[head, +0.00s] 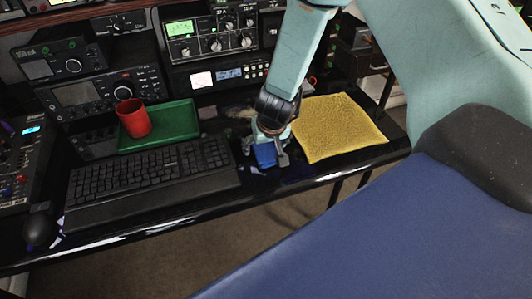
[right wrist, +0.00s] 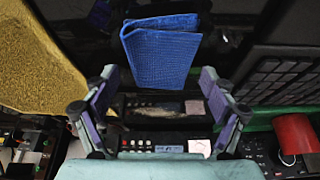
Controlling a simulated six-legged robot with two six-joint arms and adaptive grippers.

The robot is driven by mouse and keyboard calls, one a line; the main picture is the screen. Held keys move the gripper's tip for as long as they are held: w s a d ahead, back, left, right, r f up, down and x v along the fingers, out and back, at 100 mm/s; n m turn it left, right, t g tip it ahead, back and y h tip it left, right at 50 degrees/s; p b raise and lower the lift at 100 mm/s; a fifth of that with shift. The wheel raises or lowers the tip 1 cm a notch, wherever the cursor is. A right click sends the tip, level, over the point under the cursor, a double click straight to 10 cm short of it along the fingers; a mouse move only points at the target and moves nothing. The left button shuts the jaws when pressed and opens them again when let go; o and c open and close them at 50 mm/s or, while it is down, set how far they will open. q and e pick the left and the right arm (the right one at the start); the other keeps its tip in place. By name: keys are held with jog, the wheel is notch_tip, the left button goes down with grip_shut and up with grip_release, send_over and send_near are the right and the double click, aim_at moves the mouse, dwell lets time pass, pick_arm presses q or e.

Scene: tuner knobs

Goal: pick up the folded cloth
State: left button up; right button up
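The folded cloth (head: 265,156) is a small blue piece on the glossy black desk, between the keyboard and a yellow mat. In the right wrist view the folded cloth (right wrist: 160,48) shows whole, with its folded layers, just beyond the fingertips. My right gripper (head: 266,151) is over the cloth, pointing down, and hides part of it in the head view. In the right wrist view my right gripper (right wrist: 160,82) is open, its fingers wide apart with nothing held between them. I cannot tell its exact height above the cloth. My left gripper is not in view.
A yellow mat (head: 338,127) lies right of the gripper. A black keyboard (head: 150,183) lies left. A red cup (head: 133,118) stands on a green tray (head: 180,122). Radio equipment (head: 212,42) lines the back. The desk's front edge is close to the cloth.

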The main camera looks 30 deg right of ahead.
aim_at(265, 147)
jog(key=shift+s+a+r, duration=0.15)
jog(key=shift+r, duration=0.05)
jog(key=c, duration=0.3)
jog(key=shift+w+f, duration=0.2)
jog(key=shift+f, duration=0.05)
jog(key=c, duration=0.4)
jog(key=shift+s+r, duration=0.15)
jog(key=c, duration=0.4)
jog(key=shift+o, duration=0.2)
jog(key=shift+r+p, duration=0.3)
notch_tip(265, 147, up, 17)
jog(key=p, duration=1.3)
jog(key=shift+r, duration=0.2)
